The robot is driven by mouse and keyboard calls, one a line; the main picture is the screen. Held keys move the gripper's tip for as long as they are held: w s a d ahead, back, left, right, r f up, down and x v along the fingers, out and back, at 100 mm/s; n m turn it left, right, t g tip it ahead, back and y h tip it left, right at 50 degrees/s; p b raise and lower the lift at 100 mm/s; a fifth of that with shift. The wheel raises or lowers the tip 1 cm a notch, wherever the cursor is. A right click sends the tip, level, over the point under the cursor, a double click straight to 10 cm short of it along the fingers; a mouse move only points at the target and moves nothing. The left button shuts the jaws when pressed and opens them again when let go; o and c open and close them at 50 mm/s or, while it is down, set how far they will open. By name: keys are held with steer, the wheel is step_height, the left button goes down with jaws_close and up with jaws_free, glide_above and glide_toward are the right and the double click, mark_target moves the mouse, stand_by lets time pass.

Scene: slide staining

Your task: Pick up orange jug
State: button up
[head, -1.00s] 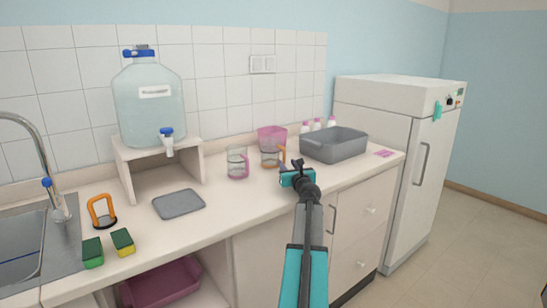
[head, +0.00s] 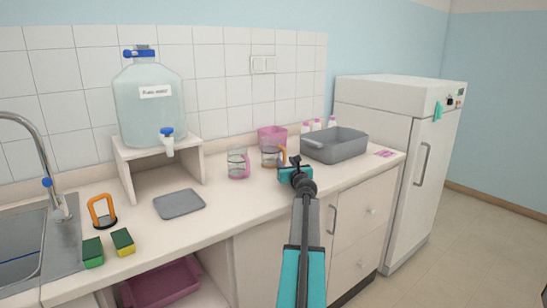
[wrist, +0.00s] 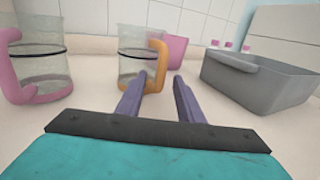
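The orange jug is a clear beaker with an orange handle and base (wrist: 157,66); in the head view its handle (head: 283,153) shows just beyond my gripper. It stands upright on the counter. My gripper (wrist: 165,80) is open, with two purple fingers pointing forward. The left fingertip is close to the orange handle, which lies ahead and slightly left of the finger gap. Whether they touch I cannot tell. In the head view my gripper (head: 291,165) partly hides the jug's lower right side.
A clear jug with a pink handle (wrist: 40,70) stands left of the orange one. A pink container (head: 272,136) is behind. A grey basin (head: 335,147) is to the right, with several pink-capped bottles (head: 316,125) behind it. A grey mat (head: 179,204) lies left.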

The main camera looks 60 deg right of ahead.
mark_target(285, 151)
jaws_close()
steer(key=shift+r, duration=0.1)
steer(key=shift+r+p, duration=0.35)
steer(key=shift+r, duration=0.55)
step_height(285, 151, up, 2)
steer(key=shift+r+p, duration=0.1)
steer(key=shift+p, duration=0.25)
steer(key=s+d+v, duration=0.1)
steer(key=v, duration=1.5)
steer(key=shift+r, duration=0.4)
steer(key=shift+d, duration=0.15)
